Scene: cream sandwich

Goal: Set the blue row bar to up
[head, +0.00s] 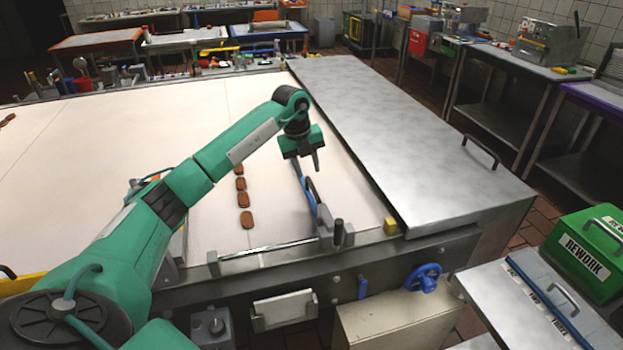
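A thin blue bar (307,193), which looks like the row bar, runs from below my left gripper (306,168) towards a grey bracket (327,232) at the front edge of the pale belt. A dark curved piece sits beside the bar. I cannot tell whether the bar lies on the belt or is raised. My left gripper points down over the bar's far end, with one dark finger clearly showing. Whether it touches the bar, and how wide its fingers stand, is unclear. My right gripper is not in view.
Several brown biscuits (241,184) lie in a row on the pale belt (90,150), left of the bar. A steel cover (400,130) borders the belt on the right. A blue handwheel (423,278) and a green REWORK box (588,250) stand at the front right.

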